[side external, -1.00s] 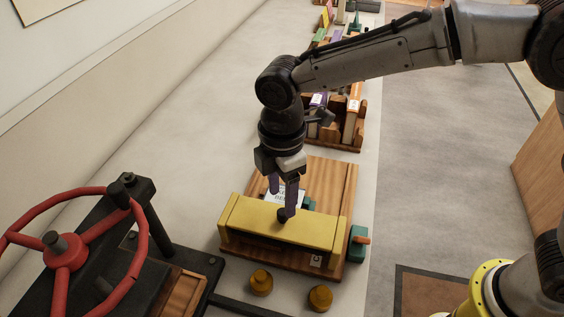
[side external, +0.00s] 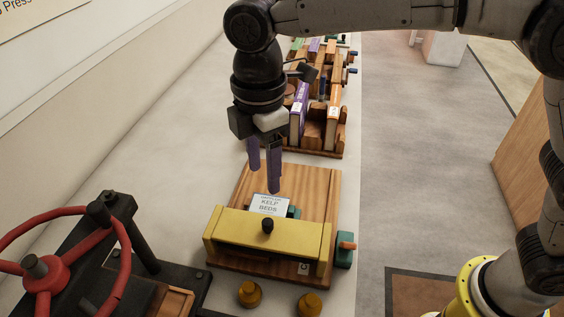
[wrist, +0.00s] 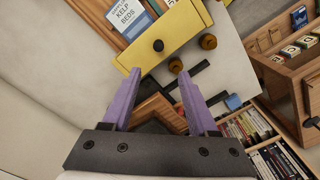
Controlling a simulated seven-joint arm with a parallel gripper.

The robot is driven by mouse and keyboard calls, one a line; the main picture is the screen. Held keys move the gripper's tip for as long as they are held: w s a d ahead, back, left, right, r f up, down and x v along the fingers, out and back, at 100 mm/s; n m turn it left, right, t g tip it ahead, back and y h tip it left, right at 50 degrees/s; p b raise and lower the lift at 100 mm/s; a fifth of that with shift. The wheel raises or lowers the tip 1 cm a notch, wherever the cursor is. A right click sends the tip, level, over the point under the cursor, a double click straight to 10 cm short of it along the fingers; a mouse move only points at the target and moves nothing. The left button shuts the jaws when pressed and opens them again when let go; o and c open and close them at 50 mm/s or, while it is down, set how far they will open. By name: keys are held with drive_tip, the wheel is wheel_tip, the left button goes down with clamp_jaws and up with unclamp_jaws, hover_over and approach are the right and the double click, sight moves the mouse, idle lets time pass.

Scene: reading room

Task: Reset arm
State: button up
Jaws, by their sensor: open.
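My gripper (side external: 264,180) is open and empty, with its two purple fingers pointing down. It hangs above the wooden board (side external: 312,190), clear of the yellow bar (side external: 262,240) and its black knob (side external: 267,226). A card reading "Kelp Beds" (side external: 270,204) lies behind the bar. In the wrist view the gripper (wrist: 160,75) has nothing between its fingers; the yellow bar (wrist: 185,32) and card (wrist: 126,16) show beyond the fingertips.
A red handwheel (side external: 42,270) on a black press stands at the front left. Two brass knobs (side external: 250,294) sit in front of the board. A wooden rack of books (side external: 318,128) stands behind it. A green block (side external: 344,250) is at the right.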

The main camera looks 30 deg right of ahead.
drive_tip(key=shift+d, duration=0.1)
drive_tip(key=d+r+m+t, duration=0.2)
drive_tip(key=d+r+m, duration=0.1)
drive_tip(key=d+r, duration=0.65)
drive_tip(key=s+d+r+m+t+y, duration=0.1)
drive_tip(key=s+d+m, duration=0.15)
drive_tip(key=d, duration=0.35)
drive_tip(key=s+d+r+m, duration=0.1)
drive_tip(key=s+d, duration=0.2)
drive_tip(key=d, duration=0.3)
drive_tip(key=s+d+f+m+t, duration=0.1)
drive_tip(key=s+d+f+m, duration=0.3)
drive_tip(key=s, duration=0.3)
drive_tip(key=s+d+f+m+t+h, duration=0.1)
drive_tip(key=s+d+f+m, duration=0.3)
drive_tip(key=s+f+m, duration=0.3)
drive_tip(key=shift+t, duration=0.3)
